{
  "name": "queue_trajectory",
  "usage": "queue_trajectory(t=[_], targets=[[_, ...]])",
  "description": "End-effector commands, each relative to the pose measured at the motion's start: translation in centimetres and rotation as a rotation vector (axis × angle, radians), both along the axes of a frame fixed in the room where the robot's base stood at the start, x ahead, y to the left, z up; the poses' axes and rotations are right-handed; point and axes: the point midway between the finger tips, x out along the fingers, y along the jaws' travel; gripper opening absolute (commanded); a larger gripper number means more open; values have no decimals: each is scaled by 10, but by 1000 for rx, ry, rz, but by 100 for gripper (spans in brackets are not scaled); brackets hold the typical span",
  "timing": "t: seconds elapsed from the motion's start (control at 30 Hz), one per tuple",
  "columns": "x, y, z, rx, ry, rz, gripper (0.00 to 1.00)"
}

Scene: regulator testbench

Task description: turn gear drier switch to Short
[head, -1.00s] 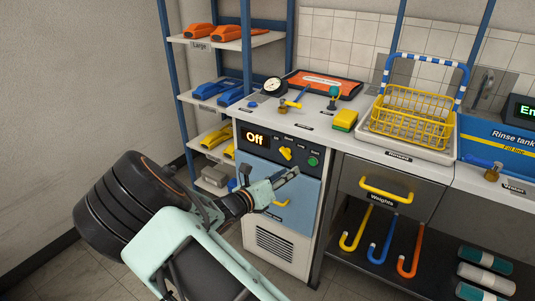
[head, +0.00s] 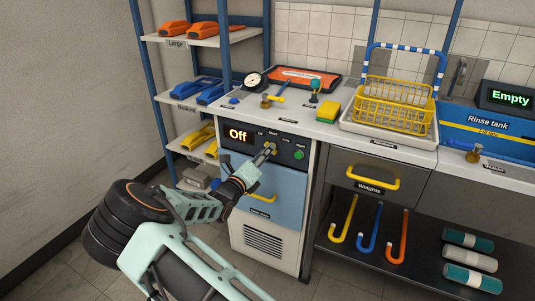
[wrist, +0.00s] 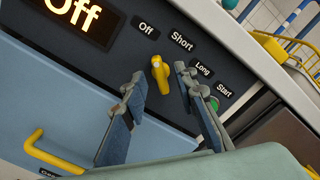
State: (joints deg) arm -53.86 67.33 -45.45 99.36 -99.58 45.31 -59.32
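The gear drier (head: 262,190) is a blue-fronted cabinet with a dark control panel at its top. Its display (head: 238,135) reads "Off". In the wrist view the yellow switch (wrist: 160,75) sits below and between the labels Off (wrist: 147,27) and Short (wrist: 181,41). Its upper end leans toward Off. In the head view my gripper (head: 266,150) is in front of the panel and largely hides the switch.
A green Start button (head: 299,155) is right of the switch, close to my right finger. A yellow drawer handle (head: 262,197) sticks out below. The counter (head: 330,132) above holds a gauge, a yellow-green block and a yellow basket. A blue-posted shelf (head: 178,98) stands at left.

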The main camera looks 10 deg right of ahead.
Motion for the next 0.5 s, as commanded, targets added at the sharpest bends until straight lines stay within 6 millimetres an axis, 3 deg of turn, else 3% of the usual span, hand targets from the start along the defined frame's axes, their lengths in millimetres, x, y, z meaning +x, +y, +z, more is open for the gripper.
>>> queue_trajectory(t=[0.2,0.5], targets=[[15,-11,0,0,-1,-1,27],[16,-12,0,0,0,0,26]])
